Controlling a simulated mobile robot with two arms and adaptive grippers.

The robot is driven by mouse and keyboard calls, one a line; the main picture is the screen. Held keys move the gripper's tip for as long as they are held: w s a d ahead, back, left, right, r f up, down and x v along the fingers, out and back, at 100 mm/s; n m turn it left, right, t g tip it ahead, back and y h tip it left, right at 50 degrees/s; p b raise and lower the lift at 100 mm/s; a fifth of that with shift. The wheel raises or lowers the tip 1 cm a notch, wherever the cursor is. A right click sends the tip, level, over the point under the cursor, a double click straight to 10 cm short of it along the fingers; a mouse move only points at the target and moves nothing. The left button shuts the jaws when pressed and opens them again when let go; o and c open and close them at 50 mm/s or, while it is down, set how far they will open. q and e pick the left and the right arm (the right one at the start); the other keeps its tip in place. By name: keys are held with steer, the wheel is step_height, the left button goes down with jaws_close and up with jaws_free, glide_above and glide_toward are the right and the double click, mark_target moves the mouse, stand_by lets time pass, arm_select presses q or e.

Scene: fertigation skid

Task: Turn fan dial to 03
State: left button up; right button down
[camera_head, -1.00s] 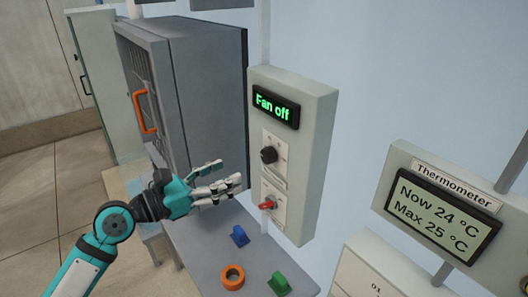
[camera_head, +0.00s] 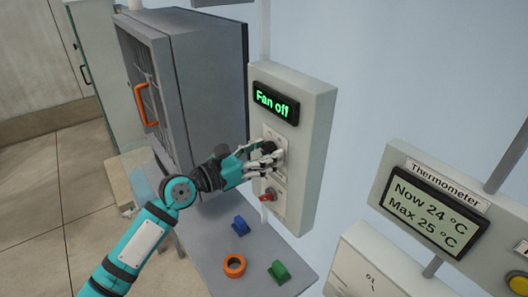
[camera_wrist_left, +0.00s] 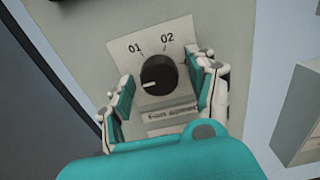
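The fan dial is a round black knob (camera_wrist_left: 159,75) on a white plate, with a white pointer mark facing left. In the wrist view the marks 01 and 02 show above it; no 03 mark is visible, and the right finger covers part of that side. My left gripper (camera_wrist_left: 166,88) is open, one finger on each side of the knob, with gaps to it. In the head view my left gripper (camera_head: 262,160) is at the control box (camera_head: 312,150) and partly hides the knob (camera_head: 268,148). The display (camera_head: 275,104) reads "Fan off". My right gripper is not in view.
A red switch (camera_head: 268,195) sits just below the dial. Blue (camera_head: 240,226), orange (camera_head: 234,265) and green (camera_head: 279,272) items lie on the grey shelf (camera_head: 205,250) below. A grey cabinet (camera_head: 210,90) stands left; a thermometer (camera_head: 435,212) is at right.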

arm_select(q)
steer(key=c, duration=1)
